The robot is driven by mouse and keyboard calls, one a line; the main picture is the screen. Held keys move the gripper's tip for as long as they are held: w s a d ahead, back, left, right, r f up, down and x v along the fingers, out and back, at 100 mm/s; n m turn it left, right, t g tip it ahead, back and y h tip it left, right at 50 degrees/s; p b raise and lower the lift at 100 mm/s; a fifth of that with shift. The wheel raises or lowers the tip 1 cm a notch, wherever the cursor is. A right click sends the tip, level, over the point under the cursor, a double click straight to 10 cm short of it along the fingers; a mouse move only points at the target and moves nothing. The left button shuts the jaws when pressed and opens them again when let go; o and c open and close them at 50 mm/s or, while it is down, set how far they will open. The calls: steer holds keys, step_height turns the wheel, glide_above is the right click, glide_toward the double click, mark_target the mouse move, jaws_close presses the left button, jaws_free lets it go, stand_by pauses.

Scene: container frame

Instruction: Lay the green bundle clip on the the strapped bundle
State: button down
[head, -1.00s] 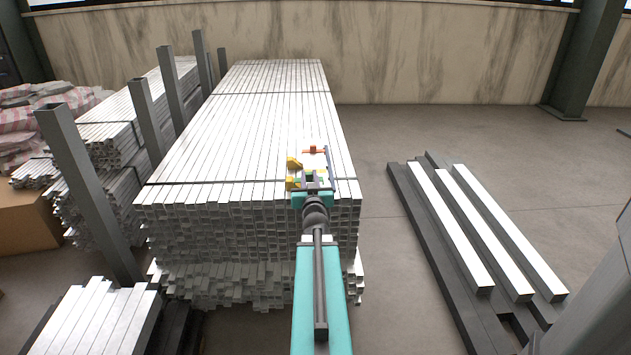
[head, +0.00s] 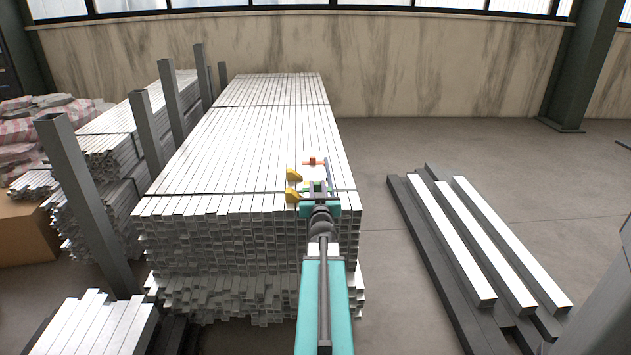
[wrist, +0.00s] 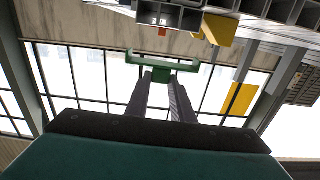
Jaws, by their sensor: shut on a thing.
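The strapped bundle (head: 240,150) is the tall stack of bright metal tubes with dark straps across its top. My gripper (head: 318,188) is over the right part of its near end, close to the front strap. In the wrist view my gripper (wrist: 163,75) is shut on the green bundle clip (wrist: 162,62), a bar with short upturned ends held crosswise at the fingertips. The clip is small and partly hidden in the head view. The tube ends (wrist: 170,15) show at the wrist view's top edge; I cannot tell the gap between clip and bundle.
Yellow pieces (head: 292,175) and an orange piece (head: 312,161) are beside and beyond my gripper. Dark upright posts (head: 88,195) and more tubes stand left. Long bars (head: 450,240) lie on the floor at right, with clear floor between them and the bundle.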

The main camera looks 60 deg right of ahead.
steer(key=shift+f+b+x, duration=0.2)
steer(key=shift+b+x, duration=0.1)
steer(key=shift+x, duration=1.65)
steer(key=shift+f+b+x, duration=0.2)
steer(key=shift+b+x, duration=0.05)
steer(key=shift+x, duration=1.7)
steer(key=shift+f+b+x, duration=0.15)
steer(key=shift+b+x, duration=0.15)
steer(key=shift+x, duration=1.65)
steer(key=shift+x, duration=1.05)
steer(key=shift+s+a+f+b, duration=0.15)
steer(key=shift+f+b, duration=0.65)
steer(key=shift+f, duration=0.9)
steer(key=shift+f, duration=0.25)
steer(key=c, duration=1.5)
jaws_free()
steer(key=shift+c, duration=0.2)
steer(key=shift+a+b, duration=0.1)
steer(key=shift+b, duration=0.2)
